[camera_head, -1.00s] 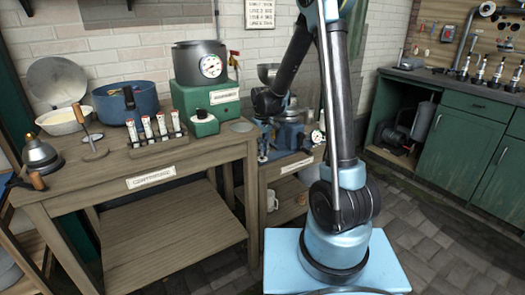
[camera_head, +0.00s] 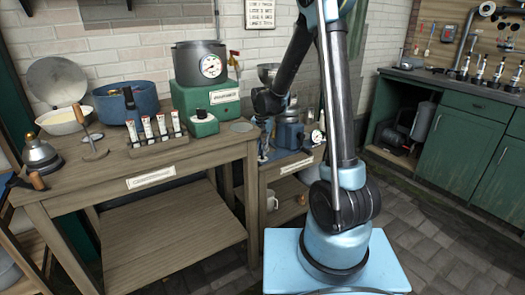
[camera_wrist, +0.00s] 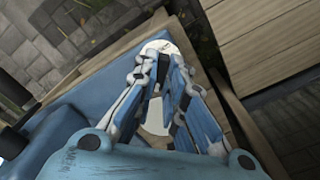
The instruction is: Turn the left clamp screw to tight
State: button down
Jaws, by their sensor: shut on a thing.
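My gripper (camera_wrist: 160,68) points down over the blue machine in the wrist view, with its fingers drawn together. A pale round disc (camera_wrist: 162,46) shows just beyond the fingertips. A pale part (camera_wrist: 155,117) shows between the fingers. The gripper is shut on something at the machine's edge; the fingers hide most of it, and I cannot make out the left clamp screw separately. In the head view the blue machine (camera_head: 290,136) stands on the small bench, partly behind my arm. The gripper is small there, at the machine's left side.
A wooden bench (camera_head: 150,197) at left carries a blue pot (camera_head: 127,107), a rack of several vials (camera_head: 158,139) and a green device with a gauge (camera_head: 211,95). Green cabinets (camera_head: 461,150) stand at right. Paved floor (camera_head: 430,235) is open in front of them.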

jog(key=shift+w+m, duration=0.1)
jog(key=shift+m, duration=0.6)
jog(key=c, duration=1.7)
grip_release()
jog(key=shift+o, duration=0.2)
notch_tip(320, 180, up, 12)
